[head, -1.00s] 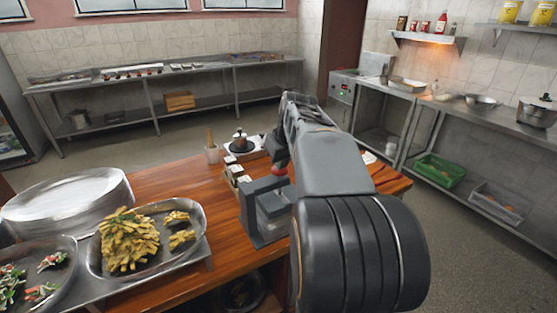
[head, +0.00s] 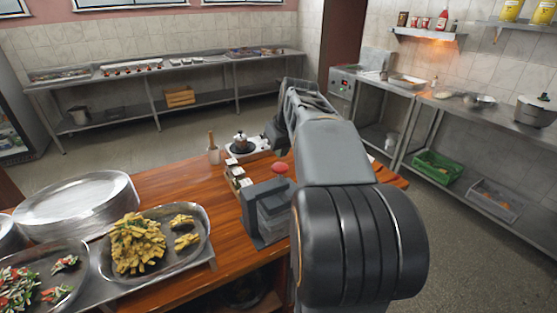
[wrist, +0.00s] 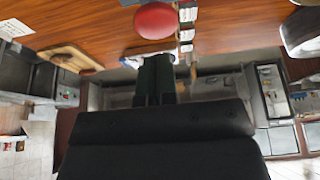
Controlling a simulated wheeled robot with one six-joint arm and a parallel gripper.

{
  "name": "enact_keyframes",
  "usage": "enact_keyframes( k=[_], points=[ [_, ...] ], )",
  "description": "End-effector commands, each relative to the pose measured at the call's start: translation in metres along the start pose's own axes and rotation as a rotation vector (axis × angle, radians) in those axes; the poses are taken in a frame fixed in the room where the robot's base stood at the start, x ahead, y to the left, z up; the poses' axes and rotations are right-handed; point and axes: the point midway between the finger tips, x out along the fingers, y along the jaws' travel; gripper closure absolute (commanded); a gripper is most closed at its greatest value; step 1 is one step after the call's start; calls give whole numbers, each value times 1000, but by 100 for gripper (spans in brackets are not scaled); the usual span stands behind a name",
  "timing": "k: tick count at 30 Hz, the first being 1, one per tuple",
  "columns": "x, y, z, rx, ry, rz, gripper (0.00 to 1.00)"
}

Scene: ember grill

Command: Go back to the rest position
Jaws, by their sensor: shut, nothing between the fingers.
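My arm (head: 335,150) reaches forward over the wooden counter in the head view. Its far end is dark and partly hidden there, so the fingers do not show clearly. In the wrist view my gripper (wrist: 156,60) shows as two dark fingers lying together, shut and empty. The red knob also shows near the top of the wrist view (wrist: 155,20), apart from the fingertips.
Steel tables line the back and right walls. Open floor (head: 110,160) lies behind the counter.

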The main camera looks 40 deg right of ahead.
Motion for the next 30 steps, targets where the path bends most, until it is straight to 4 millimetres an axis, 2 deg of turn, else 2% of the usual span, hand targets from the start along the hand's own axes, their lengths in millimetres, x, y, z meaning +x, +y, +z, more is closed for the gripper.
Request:
enact_keyframes(
  k=[1, 4, 22, 23, 26, 30],
  points=[
    [-7, 0, -3, 0, 0, 0, 100],
    [-11, 0, -5, 0, 1, 1, 100],
    [-10, -4, -3, -3, 1, -1, 100],
    [-10, -9, -2, -6, -1, -2, 100],
    [-6, -41, 12, -23, -7, -10, 100],
    [6, -104, 56, -58, -20, -23, 100]
  ],
)
